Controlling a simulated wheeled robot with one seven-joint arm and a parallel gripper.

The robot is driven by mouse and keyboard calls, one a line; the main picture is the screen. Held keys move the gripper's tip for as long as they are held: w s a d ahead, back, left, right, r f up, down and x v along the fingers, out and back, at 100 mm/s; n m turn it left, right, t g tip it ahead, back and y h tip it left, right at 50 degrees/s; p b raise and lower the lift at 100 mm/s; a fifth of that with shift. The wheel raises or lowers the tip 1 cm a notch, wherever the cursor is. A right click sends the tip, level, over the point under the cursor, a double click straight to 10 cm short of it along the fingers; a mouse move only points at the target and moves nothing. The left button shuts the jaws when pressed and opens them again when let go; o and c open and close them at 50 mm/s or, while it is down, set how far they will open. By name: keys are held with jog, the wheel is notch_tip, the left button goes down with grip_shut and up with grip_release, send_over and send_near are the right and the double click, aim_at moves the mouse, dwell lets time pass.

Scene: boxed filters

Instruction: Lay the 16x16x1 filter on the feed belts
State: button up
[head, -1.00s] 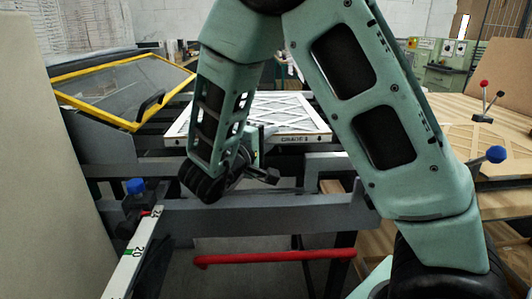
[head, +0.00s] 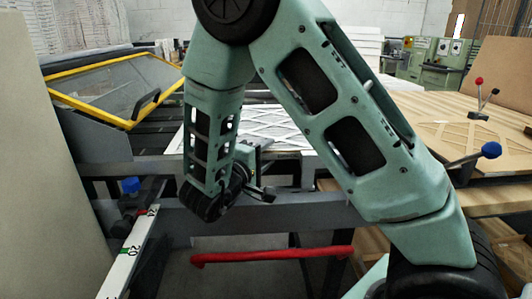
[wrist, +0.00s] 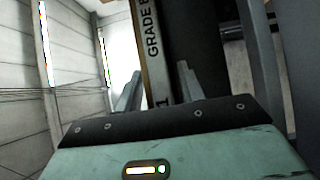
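The filter is a flat white panel with a diamond lattice (head: 268,122), lying roughly level over the grey machine in the head view; my arm covers part of its near edge. In the wrist view its pale edge, printed "GRADE 8" (wrist: 153,45), runs between the two fingers. My gripper (wrist: 158,88) appears shut on this near edge, one finger on each side. In the head view my gripper (head: 262,180) is partly hidden by my wrist. The feed belts are not clearly visible; the filter and my arm cover much of the machine top, and whether the filter touches them cannot be told.
A yellow-framed guard (head: 125,88) stands open at left. A grey beam (head: 290,212) crosses in front, with a red bar (head: 272,256) below. A white ruler (head: 130,255) and blue knob (head: 131,185) are at lower left. A wooden table (head: 470,110) with levers stands right.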

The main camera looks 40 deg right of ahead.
jog(key=shift+r, duration=0.1)
jog(key=shift+r, duration=0.3)
jog(key=v, duration=1.2)
jog(key=shift+f, duration=0.1)
